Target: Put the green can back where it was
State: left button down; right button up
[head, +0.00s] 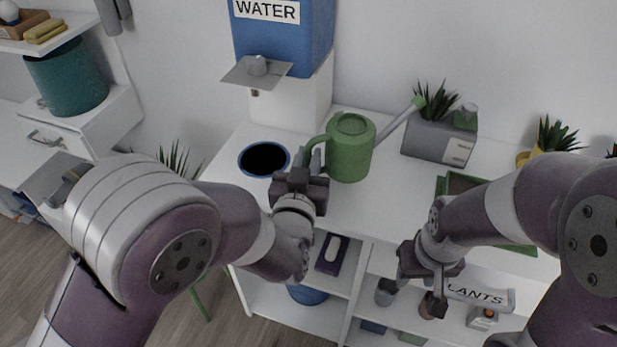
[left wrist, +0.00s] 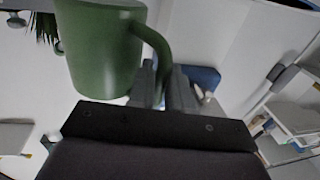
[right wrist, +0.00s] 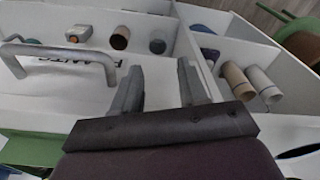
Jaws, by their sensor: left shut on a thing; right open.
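The green can (head: 350,150) is a watering can with a long grey spout pointing up to the right. It stands upright on, or just above, the white desk top (head: 391,209); I cannot tell which. My left gripper (head: 306,160) is shut on its handle, at the can's left side. In the left wrist view the can (left wrist: 98,48) shows with its curved handle between the fingers (left wrist: 160,84). My right gripper (head: 428,285) is open and empty at the desk's front, by the PLANTS drawer handle. The right wrist view shows its spread fingers (right wrist: 158,84).
A blue WATER dispenser (head: 283,38) stands at the back left above a round blue-rimmed hole (head: 264,159). A grey planter (head: 440,142) stands right of the can. Shelves below hold pots. A teal bin (head: 68,78) is far left.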

pick_arm(q)
notch_tip(320, 180, down, 4)
jog(key=shift+f+b, duration=0.1)
jog(key=shift+b, duration=0.6)
jog(key=c, duration=1.1)
grip_release()
jog(key=shift+o, duration=0.2)
jog(key=shift+r, duration=0.2)
jog(key=s+a+p, duration=0.1)
jog(key=s+a, duration=0.1)
jog(key=s, duration=1)
jog(key=shift+f, duration=0.1)
